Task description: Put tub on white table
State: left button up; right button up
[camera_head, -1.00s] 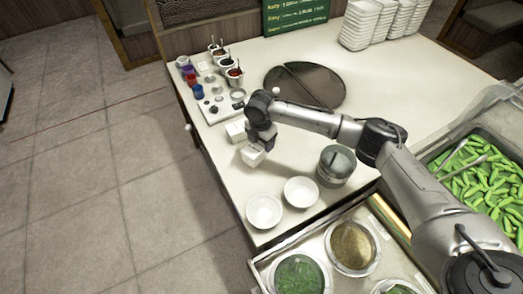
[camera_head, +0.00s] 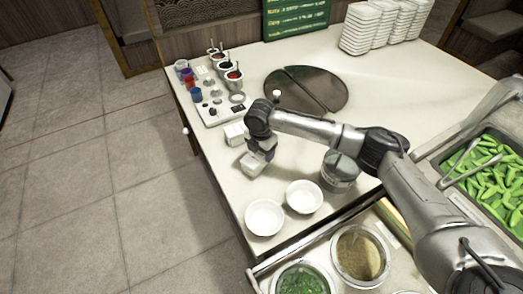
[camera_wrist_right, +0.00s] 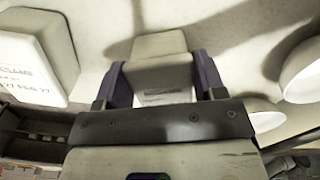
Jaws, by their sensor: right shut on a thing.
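My right gripper (camera_head: 262,150) is shut on a small white tub (camera_head: 252,164) over the left part of the white table (camera_head: 310,240). In the right wrist view the tub (camera_wrist_right: 160,65) sits between the two dark fingers (camera_wrist_right: 160,85), with faint print on its near side. A second white tub (camera_head: 235,133) stands on the table just behind the held one. It also shows larger at the left of the wrist view (camera_wrist_right: 30,55). Whether the held tub touches the table is hard to tell. My left gripper is not in view.
Two white bowls (camera_head: 265,217) stand at the front, and a grey metal pot (camera_head: 340,170) stands right of the gripper. A rack of sauce wells (camera_head: 215,112) is at the back left, near a dark round plate (camera_head: 318,92). Stacked white dishes (camera_head: 362,28) stand at the back.

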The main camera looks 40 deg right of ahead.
jog(key=o, duration=1.1)
jog(key=shift+c, duration=0.2)
jog(key=shift+o, duration=0.2)
notch_tip(320, 180, up, 12)
jog(key=p, duration=0.3)
jog(key=shift+a, duration=0.25)
jog(key=shift+r, duration=0.1)
